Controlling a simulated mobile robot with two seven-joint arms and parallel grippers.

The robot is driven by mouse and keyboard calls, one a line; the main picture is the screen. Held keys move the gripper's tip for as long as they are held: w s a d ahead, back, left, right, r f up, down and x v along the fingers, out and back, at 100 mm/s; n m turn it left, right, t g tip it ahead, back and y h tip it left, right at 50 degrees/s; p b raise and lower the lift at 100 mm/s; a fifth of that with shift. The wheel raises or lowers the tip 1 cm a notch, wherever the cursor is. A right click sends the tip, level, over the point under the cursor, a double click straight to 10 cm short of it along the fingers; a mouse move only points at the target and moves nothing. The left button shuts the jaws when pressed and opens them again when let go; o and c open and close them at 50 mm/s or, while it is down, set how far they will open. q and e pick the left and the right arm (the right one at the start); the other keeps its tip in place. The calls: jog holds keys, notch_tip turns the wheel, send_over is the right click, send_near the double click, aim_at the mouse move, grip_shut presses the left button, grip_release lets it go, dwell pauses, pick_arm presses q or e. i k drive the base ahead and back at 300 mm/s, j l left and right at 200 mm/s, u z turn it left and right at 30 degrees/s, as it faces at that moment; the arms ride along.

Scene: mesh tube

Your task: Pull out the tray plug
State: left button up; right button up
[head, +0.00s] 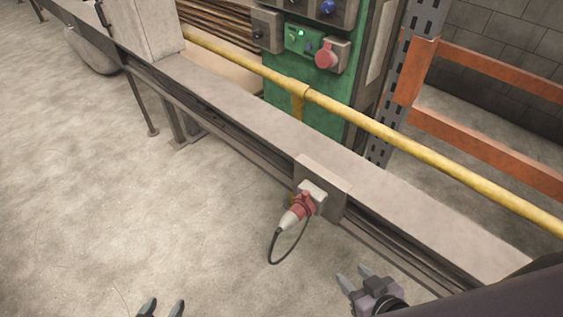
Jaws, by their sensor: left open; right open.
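The tray plug (299,209) is red and pale grey, with a black cable looping down from it. It sits in a socket on a square grey plate (334,189) on the side of the long grey tray (237,117). My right gripper (354,278) is open and empty, below and to the right of the plug, apart from it. My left gripper (161,309) is open at the bottom edge, well left of and below the plug; only its fingertips show.
A yellow rail (376,128) runs along the tray's far side. Orange rack beams (487,140) are at the right. The concrete floor (130,215) at the left is clear.

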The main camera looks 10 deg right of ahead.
aim_at(296, 213)
jog(key=i+j+z, duration=0.1)
jog(key=j+z, duration=0.2)
jog(key=z, duration=0.15)
jog(key=j+z, duration=0.3)
jog(key=z, duration=0.15)
jog(key=j+z, duration=0.25)
jog(key=j, duration=1.3)
jog(key=k+j+z, duration=0.15)
jog(key=j, duration=0.65)
